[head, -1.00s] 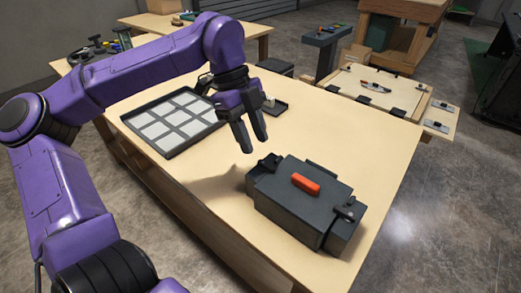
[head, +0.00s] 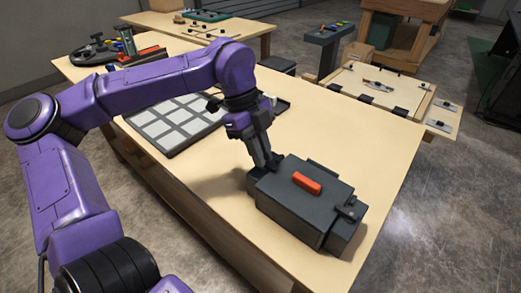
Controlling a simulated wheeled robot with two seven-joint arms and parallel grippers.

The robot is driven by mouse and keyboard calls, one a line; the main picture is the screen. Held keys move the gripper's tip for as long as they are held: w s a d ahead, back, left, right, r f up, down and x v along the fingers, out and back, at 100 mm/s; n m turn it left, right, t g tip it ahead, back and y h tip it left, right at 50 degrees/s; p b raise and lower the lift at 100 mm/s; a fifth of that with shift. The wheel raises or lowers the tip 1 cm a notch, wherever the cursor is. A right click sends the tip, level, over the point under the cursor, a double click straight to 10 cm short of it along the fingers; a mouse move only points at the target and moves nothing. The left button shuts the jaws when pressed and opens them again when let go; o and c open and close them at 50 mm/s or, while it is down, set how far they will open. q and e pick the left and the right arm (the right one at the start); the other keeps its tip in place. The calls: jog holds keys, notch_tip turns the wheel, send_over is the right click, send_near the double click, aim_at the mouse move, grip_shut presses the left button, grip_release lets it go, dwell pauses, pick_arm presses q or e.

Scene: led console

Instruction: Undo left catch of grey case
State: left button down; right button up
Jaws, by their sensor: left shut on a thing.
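The grey case (head: 285,210) sits closed on the wooden table, with an orange handle (head: 307,182) on its lid. Its right catch (head: 347,211) shows at the right end. My left gripper (head: 264,164) reaches down at the left end of the case, where the left catch is. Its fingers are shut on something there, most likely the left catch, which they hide. My right gripper is not in view.
A dark tray with pale square tiles (head: 172,120) lies on the table behind the case. The table top (head: 365,150) right of the case is clear. Other benches stand farther back.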

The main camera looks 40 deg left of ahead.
pick_arm(q)
jog(key=shift+r+m+p, duration=0.2)
jog(key=shift+m+p, duration=0.2)
jog(key=shift+p, duration=0.15)
jog(key=m+g+y+p, duration=0.1)
jog(key=m+p, duration=0.2)
jog(key=p, duration=0.1)
jog(key=m+g+p, duration=0.1)
jog(key=m+p, duration=0.3)
jog(key=w+m+g+y+p, duration=0.1)
jog(key=m+p, duration=0.3)
jog(key=shift+d+r+g+y+p, duration=0.1)
jog(key=shift+d+g+y+p, duration=0.2)
jog(key=shift+d+g+p, duration=0.1)
jog(key=shift+w+d+m+y+p, duration=0.1)
jog(key=shift+m+y+p, duration=0.3)
jog(key=shift+m+p, duration=0.55)
jog(key=shift+d+m+y+p, duration=0.1)
jog(key=shift+m+y+p, duration=0.45)
jog(key=shift+m, duration=0.7)
jog(key=shift+f, duration=0.25)
jog(key=c, duration=1.1)
grip_release()
jog(key=shift+c, duration=0.2)
jog(key=b+v, duration=0.1)
jog(key=v, duration=0.9)
jog(key=shift+w+r+b, duration=0.2)
jog(key=shift+r+b, duration=0.05)
jog(key=shift+b, duration=0.1)
